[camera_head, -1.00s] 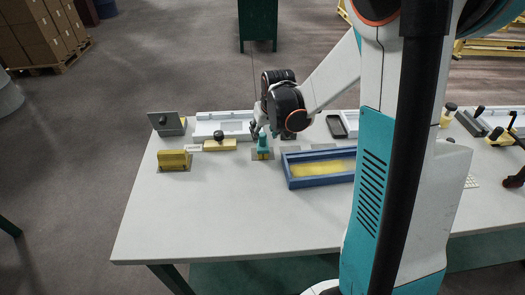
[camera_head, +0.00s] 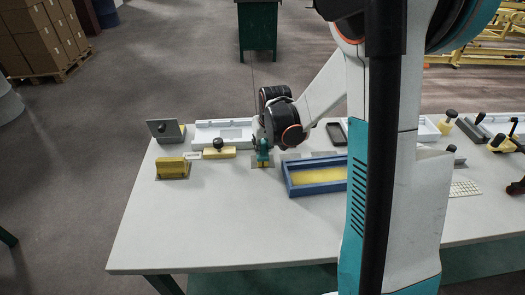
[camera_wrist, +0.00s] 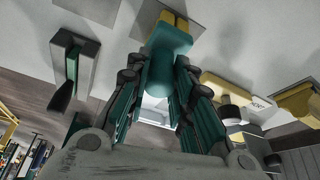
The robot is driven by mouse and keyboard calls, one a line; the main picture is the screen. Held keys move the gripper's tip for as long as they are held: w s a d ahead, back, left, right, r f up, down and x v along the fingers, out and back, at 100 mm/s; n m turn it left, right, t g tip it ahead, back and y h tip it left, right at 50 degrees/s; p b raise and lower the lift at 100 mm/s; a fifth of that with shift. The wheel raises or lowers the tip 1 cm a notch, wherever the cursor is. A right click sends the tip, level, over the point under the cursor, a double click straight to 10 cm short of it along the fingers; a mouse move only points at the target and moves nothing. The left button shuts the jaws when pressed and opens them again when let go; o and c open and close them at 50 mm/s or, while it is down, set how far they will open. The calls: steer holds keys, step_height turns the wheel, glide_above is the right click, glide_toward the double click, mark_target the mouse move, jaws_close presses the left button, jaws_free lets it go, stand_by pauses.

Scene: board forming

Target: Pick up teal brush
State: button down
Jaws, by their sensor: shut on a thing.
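The teal brush (camera_head: 263,150) stands upright at the back of the white table, with yellow bristles at its lower end. In the wrist view the brush (camera_wrist: 168,42) shows its teal body and yellow bristles beyond the fingers. My gripper (camera_wrist: 160,85) has its fingers on both sides of the teal handle and is shut on it. In the head view my gripper (camera_head: 264,138) is small and partly hidden by my wrist. The bristles are at or close to a grey plate (camera_head: 257,166); I cannot tell if they touch it.
A blue-rimmed tray with a yellow inside (camera_head: 290,178) lies right of the brush. A yellow block with a black knob (camera_head: 218,153) and a yellow holder (camera_head: 173,169) are at left. A white tray (camera_head: 205,133) is behind. The front of the table (camera_head: 210,230) is clear.

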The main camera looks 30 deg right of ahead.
step_height(320, 180, up, 20)
steer(key=p, duration=0.6)
steer(key=c, duration=2.2)
jaws_free()
steer(key=shift+c, duration=0.6)
